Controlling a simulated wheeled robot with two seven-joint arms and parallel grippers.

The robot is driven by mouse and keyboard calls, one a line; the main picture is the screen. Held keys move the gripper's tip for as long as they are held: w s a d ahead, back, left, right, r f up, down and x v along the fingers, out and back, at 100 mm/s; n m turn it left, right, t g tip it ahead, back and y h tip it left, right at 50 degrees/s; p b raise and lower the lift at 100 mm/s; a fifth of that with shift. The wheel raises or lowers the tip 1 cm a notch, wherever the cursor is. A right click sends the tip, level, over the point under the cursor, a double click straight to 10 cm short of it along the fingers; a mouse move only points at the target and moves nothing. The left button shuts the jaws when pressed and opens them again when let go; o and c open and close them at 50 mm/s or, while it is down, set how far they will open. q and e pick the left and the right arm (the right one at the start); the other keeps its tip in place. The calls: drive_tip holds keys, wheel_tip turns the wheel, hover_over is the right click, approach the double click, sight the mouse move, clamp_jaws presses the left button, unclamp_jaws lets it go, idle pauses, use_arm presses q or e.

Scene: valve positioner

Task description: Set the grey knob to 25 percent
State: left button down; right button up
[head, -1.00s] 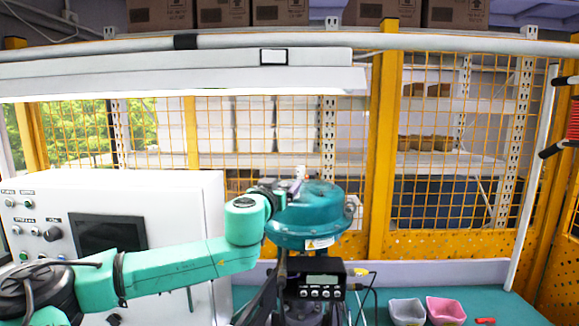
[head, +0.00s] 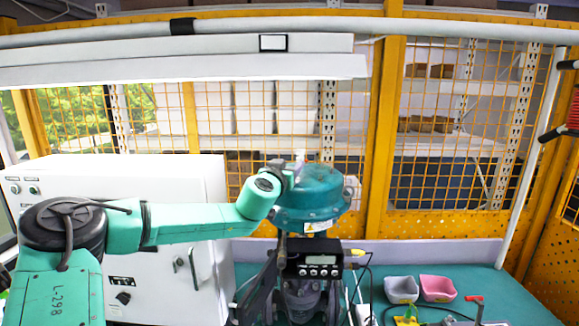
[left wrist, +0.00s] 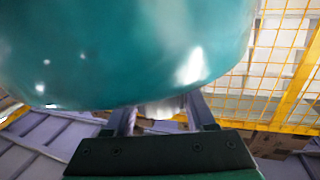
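The teal valve actuator (head: 312,195) stands in the middle of the head view, with a small pale piece (head: 299,159) on its top. The black positioner box (head: 318,262) with a display and buttons is below it. I cannot make out a grey knob for certain. My left gripper (head: 284,168) is at the upper left side of the actuator and partly hidden by my own arm. In the left wrist view, its two fingers (left wrist: 160,118) are apart, and the actuator's teal shell (left wrist: 120,50) fills the space above them. My right gripper is not in view.
A white cabinet (head: 190,190) stands at the left behind my left arm. A grey bin (head: 401,290) and a pink bin (head: 437,288) stand on the green table (head: 490,285) at the right. Yellow mesh fencing (head: 450,175) closes the back.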

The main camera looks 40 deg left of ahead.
use_arm(q)
drive_tip(key=shift+d+f+m+t+h+b, duration=0.15)
drive_tip(key=shift+m+h+b, duration=0.1)
drive_tip(key=shift+h+b, duration=0.25)
drive_tip(key=shift+a+f+m+t+h+b, duration=0.15)
drive_tip(key=shift+m+h+b, duration=0.15)
drive_tip(key=shift+b, duration=0.25)
drive_tip(key=shift+d+m+h+b, duration=0.25)
drive_tip(key=shift+m+h+b, duration=0.3)
drive_tip(key=shift+h+b, duration=0.35)
drive_tip(key=shift+w+d+m+t+h+b, duration=0.15)
drive_tip(key=shift+m+t+h+b, duration=0.25)
drive_tip(key=shift+m+h+b, duration=0.55)
drive_tip(key=h, duration=0.1)
drive_tip(key=m+h, duration=0.1)
drive_tip(key=shift+d+r+h, duration=0.15)
drive_tip(key=shift+d+h, duration=0.1)
drive_tip(key=shift+h, duration=0.1)
drive_tip(key=m+h, duration=0.2)
drive_tip(key=shift+d+r+h+p, duration=0.15)
drive_tip(key=shift+d+h+p, duration=0.1)
drive_tip(key=shift+h+p, duration=0.15)
drive_tip(key=shift+d+m+g+h, duration=0.1)
drive_tip(key=shift+m+g+h, duration=0.3)
drive_tip(key=shift+h, duration=0.2)
drive_tip(key=shift+c, duration=1.2)
unclamp_jaws()
